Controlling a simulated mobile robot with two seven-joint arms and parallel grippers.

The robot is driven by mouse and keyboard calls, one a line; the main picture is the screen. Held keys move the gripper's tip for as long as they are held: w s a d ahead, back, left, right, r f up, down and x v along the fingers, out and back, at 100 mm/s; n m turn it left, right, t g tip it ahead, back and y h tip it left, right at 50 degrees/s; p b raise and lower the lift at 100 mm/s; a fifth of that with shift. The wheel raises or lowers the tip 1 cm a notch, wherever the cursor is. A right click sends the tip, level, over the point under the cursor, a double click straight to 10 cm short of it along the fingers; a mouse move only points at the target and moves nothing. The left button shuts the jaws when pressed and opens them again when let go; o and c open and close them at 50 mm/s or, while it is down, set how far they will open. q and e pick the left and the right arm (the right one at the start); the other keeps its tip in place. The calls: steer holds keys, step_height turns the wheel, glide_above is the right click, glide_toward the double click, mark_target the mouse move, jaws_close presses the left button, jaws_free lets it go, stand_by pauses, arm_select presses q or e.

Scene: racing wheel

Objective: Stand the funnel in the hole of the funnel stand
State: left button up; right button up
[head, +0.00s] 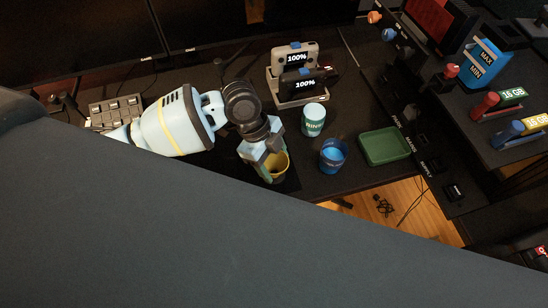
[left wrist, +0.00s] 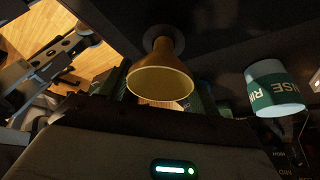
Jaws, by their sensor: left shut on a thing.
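The yellow funnel (head: 280,166) is in my left gripper (head: 262,166) near the front edge of the desk. In the left wrist view, the funnel (left wrist: 160,78) has its wide mouth toward the camera and its narrow end pointing away, between the gripper's fingers (left wrist: 163,95). A small grey ring (left wrist: 152,33), perhaps the funnel stand, shows around or behind the narrow end. I cannot tell whether the spout is inside it or only in line with it. The head view hides this spot behind the gripper and funnel. My right gripper is not in view.
A white and green RINSE cup (head: 313,120), a blue cup (head: 333,156) and a green tray (head: 386,147) stand to the right of the funnel. A device dock (head: 297,93) reading 100% is behind. The desk's front edge is close.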

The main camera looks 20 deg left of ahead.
mark_target(271, 159)
arm_select(q)
steer(key=shift+f, duration=0.75)
steer(key=o, duration=1)
steer(key=shift+o, duration=0.2)
steer(key=shift+r, duration=0.1)
steer(key=v, duration=0.6)
steer(key=shift+a+r, duration=0.15)
steer(key=shift+r, duration=0.2)
steer(key=shift+a+r, duration=0.2)
steer(key=shift+r, duration=0.25)
